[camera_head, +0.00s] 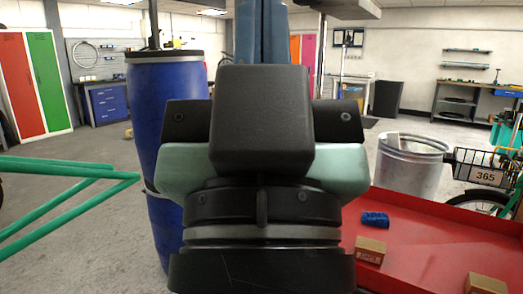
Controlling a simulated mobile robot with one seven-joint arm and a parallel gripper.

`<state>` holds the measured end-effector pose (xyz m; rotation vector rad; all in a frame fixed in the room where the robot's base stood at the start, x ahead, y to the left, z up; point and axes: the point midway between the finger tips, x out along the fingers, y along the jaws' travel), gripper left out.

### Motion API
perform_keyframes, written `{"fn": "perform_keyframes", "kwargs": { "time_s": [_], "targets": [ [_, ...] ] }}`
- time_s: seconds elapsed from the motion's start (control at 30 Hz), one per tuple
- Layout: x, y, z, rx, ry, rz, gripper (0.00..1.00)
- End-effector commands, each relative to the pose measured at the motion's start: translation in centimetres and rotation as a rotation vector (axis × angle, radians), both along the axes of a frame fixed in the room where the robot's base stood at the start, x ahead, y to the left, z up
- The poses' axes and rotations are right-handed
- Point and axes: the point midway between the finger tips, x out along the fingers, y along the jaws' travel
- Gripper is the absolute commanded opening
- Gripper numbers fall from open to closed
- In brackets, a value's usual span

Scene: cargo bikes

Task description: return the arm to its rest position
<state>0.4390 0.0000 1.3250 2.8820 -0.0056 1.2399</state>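My own arm (263,190) fills the middle of the head view, close to the camera. I see dark links, a pale green section and a ringed dark base part. My gripper's fingers do not show, so I cannot see whether they are open, shut or holding anything. The arm hides the middle of the room behind it.
A red cargo tray (432,238) at lower right holds a blue item (375,219) and two small cardboard boxes (370,250) (486,284). A blue barrel (172,105) stands left of my arm. Green tubing (70,200) reaches in from the left. A metal bin (410,165) stands behind the tray.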

Motion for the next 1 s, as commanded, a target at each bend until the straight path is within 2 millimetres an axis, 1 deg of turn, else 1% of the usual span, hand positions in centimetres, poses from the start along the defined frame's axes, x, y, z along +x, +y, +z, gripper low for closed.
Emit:
{"fn": "perform_keyframes", "kwargs": {
  "time_s": [0.03, 0.17, 0.2, 0.4, 0.5, 0.6, 0.7, 0.77, 1.0],
  "targets": [
    [0.0, 0.0, 2.6, 0.000, 0.000, 0.001, 0.00],
    [0.1, 0.0, 6.4, 0.001, 0.001, 0.003, 0.00],
    [0.1, 0.1, 7.7, 0.001, 0.001, 0.004, 0.00],
    [0.1, 0.1, 13.8, 0.001, 0.001, 0.005, 0.00],
    [0.1, 0.1, 16.5, 0.001, 0.001, 0.006, 0.00],
    [0.1, 0.1, 18.6, 0.001, 0.001, 0.006, 0.00],
    [0.1, 0.1, 20.0, 0.001, 0.001, 0.006, 0.00],
    [0.1, 0.1, 20.4, 0.001, 0.001, 0.006, 0.00],
    [0.1, 0.1, 20.7, 0.001, 0.001, 0.006, 0.00]
  ]
}}
